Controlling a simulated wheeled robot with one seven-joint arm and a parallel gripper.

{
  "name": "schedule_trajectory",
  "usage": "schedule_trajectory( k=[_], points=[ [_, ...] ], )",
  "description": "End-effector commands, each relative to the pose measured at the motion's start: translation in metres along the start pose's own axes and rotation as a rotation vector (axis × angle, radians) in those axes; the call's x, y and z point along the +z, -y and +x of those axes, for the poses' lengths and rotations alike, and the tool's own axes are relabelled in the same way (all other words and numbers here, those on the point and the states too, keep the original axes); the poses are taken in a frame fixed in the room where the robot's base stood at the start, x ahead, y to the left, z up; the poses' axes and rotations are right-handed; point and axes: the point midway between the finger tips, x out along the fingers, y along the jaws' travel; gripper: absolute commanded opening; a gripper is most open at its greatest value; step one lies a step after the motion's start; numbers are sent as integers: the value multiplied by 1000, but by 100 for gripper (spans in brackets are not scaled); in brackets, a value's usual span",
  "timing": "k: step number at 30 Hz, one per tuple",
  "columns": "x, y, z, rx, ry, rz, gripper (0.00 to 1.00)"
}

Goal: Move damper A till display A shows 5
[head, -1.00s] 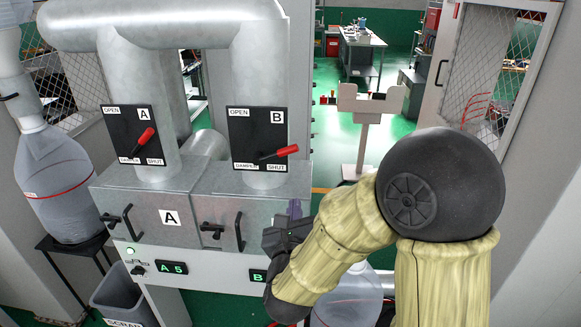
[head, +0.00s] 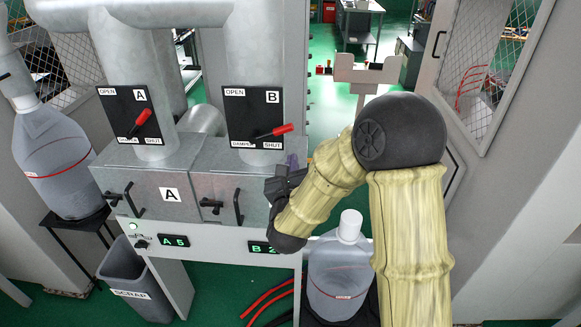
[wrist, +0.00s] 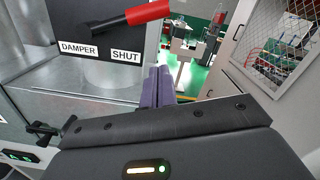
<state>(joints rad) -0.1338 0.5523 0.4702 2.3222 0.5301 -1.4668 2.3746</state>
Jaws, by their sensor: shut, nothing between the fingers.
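Damper A's black plate (head: 118,101) is on the left duct, marked OPEN at top left and SHUT at bottom right. Its red handle (head: 140,120) points up and to the right from a pivot low on the plate. Display A (head: 174,241) shows green "A 5". Damper B (head: 268,132) has its red handle pointing right; this handle also shows in the wrist view (wrist: 146,13). Display B (head: 262,248) reads "B 2", its right end close to my arm.
Box A (head: 145,194) and the box beside it have black latches and handles. A scrap bin (head: 135,282) and a clear jug (head: 50,155) stand at the left. Another jug (head: 338,270) is below my arm. A mesh door (head: 487,75) is at the right.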

Motion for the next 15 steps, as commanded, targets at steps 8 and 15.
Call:
schedule_trajectory(
  k=[8,15],
  points=[
    [24,3,25,-1,1,1,0],
    [39,0,29,1,0,1,0]
  ],
)
